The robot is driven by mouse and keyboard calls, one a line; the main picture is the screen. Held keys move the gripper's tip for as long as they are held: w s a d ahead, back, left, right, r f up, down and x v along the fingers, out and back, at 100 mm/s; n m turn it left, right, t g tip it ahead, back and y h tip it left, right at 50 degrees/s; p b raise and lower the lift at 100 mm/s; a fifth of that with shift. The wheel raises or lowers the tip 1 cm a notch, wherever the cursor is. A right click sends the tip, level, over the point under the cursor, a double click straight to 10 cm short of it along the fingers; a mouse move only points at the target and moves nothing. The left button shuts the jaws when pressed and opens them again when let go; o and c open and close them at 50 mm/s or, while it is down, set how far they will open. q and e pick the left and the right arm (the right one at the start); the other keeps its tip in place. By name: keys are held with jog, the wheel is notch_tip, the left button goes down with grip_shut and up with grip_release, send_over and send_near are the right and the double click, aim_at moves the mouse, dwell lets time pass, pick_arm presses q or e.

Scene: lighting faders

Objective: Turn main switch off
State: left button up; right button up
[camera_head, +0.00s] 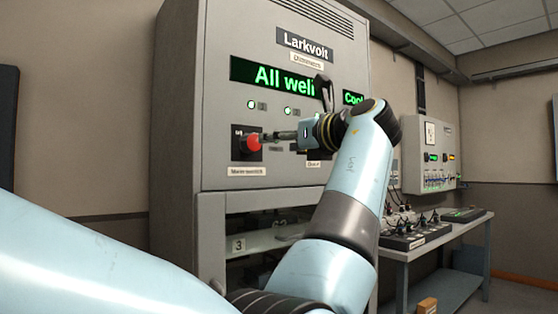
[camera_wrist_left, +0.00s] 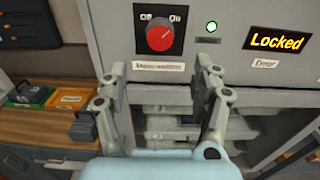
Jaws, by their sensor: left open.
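The main switch is a red round knob (camera_head: 253,142) on a black plate, low on the grey cabinet's front. It also shows in the left wrist view (camera_wrist_left: 160,37), above a white label, with small marks at the plate's upper corners. Its exact turn angle is hard to read. My left gripper (camera_head: 274,137) points left toward the knob, its fingertips close to it in the head view. In the left wrist view the two fingers (camera_wrist_left: 161,68) are spread apart with nothing between them, below the knob in the picture. My right gripper is out of view.
The grey cabinet (camera_head: 175,110) bears a green "All well" display (camera_head: 270,75) and lit lamps. A yellow "Locked" display (camera_wrist_left: 277,40) is right of the knob. An open shelf bay lies below. A bench (camera_head: 400,253) with control boxes stands at right.

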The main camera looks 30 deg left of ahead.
aim_at(255, 143)
pick_arm(q)
jog(key=x, duration=0.9)
jog(key=shift+w+a, duration=0.3)
jog(key=shift+a, duration=0.45)
jog(key=c, duration=1.2)
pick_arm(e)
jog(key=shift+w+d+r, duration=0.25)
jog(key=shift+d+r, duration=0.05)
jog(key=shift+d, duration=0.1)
